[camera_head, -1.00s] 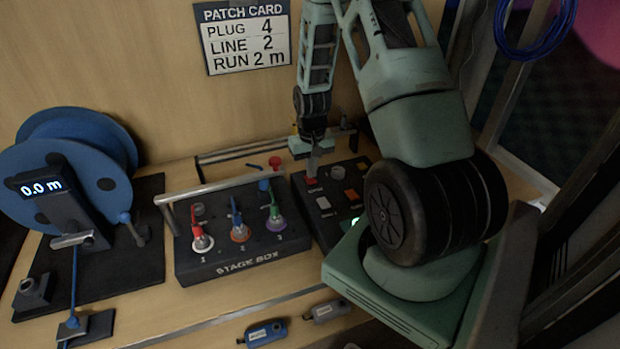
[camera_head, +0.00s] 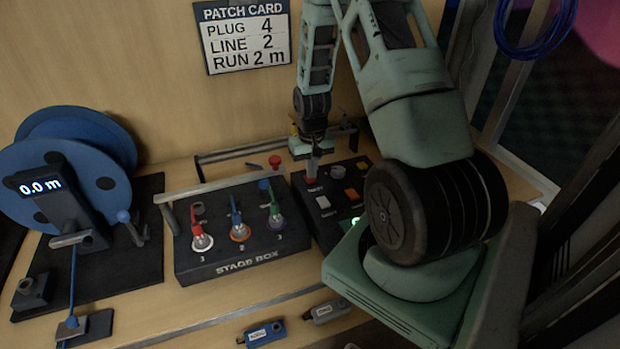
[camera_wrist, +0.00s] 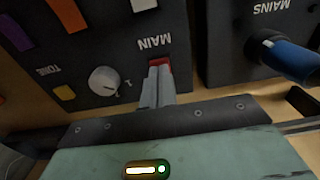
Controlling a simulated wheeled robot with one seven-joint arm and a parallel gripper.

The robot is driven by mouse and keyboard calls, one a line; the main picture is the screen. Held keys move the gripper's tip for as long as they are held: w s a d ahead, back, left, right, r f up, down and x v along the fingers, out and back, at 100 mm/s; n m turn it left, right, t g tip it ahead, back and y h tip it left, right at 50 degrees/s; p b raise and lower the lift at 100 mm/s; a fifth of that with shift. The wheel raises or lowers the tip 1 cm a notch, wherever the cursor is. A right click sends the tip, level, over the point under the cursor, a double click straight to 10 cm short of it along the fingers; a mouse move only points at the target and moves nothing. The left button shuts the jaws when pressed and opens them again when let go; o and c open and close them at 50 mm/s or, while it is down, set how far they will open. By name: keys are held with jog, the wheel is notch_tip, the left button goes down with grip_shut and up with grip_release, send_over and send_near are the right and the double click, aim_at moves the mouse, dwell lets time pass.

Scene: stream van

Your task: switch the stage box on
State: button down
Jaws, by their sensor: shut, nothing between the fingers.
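In the wrist view a dark box lettered MAINS (camera_wrist: 240,25) carries a blue handle-like part (camera_wrist: 292,60). Beside the stage box is a dark key panel (camera_head: 328,238). Its red key, marked MAIN, shows in the wrist view (camera_wrist: 158,62). My gripper (camera_head: 312,178) is shut and empty, pointing down at this key. The fingertips overlap it in the wrist view; whether they touch or press it I cannot tell.
The panel also has a white knob (camera_wrist: 104,80) and several coloured keys. A metal rail (camera_head: 215,186) crosses over the stage box. A blue cable reel (camera_head: 60,180) stands left. A red knob (camera_head: 275,161) rises behind. Tagged fobs (camera_head: 265,333) lie in front.

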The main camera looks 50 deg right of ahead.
jog(key=shift+f+b, duration=0.35)
jog(key=shift+f, duration=0.25)
dwell(0.3)
jog(key=shift+r+p, duration=2.8)
jog(key=shift+r, duration=0.75)
